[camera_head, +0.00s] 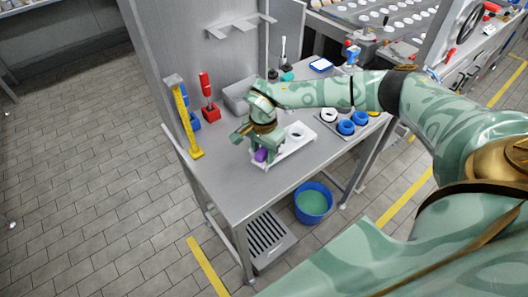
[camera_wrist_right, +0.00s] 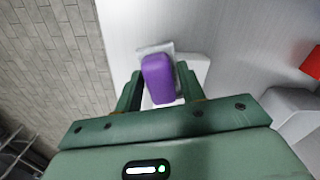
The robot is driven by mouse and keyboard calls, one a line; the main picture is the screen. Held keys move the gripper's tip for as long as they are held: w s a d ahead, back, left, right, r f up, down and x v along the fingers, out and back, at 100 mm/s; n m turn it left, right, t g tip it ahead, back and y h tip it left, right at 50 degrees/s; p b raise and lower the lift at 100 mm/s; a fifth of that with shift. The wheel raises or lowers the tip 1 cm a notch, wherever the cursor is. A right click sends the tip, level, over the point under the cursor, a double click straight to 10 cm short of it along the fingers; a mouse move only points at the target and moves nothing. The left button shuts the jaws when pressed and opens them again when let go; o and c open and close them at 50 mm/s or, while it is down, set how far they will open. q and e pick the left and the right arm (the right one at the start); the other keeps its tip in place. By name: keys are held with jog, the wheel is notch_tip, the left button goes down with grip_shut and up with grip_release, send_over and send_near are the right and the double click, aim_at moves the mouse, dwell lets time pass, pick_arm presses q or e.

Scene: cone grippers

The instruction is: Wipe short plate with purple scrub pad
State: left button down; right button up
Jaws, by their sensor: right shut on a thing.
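The purple scrub pad (camera_head: 261,155) is between the fingers of my right gripper (camera_head: 256,149), which is shut on it above the metal table. In the right wrist view the pad (camera_wrist_right: 158,78) stands out between the two green fingers of my gripper (camera_wrist_right: 158,92). A low white plate (camera_head: 303,143) lies on the table just right of the pad and partly behind my gripper. White surfaces also show behind the pad in the wrist view (camera_wrist_right: 197,65). I cannot tell whether the pad touches the plate. My left gripper is not in view.
A yellow upright (camera_head: 185,118) and a red bottle-like thing (camera_head: 206,86) stand at the table's left. A grey bin (camera_head: 237,98) is behind my gripper. Blue rings (camera_head: 346,127) lie to the right. The table's front left (camera_head: 225,185) is clear. A blue bucket (camera_head: 313,203) is below.

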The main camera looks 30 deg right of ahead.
jog(key=shift+r+p, duration=0.9)
jog(key=shift+r, duration=0.55)
notch_tip(320, 180, up, 3)
jog(key=p, duration=0.2)
jog(key=shift+r+p, duration=0.15)
jog(key=shift+p, duration=0.25)
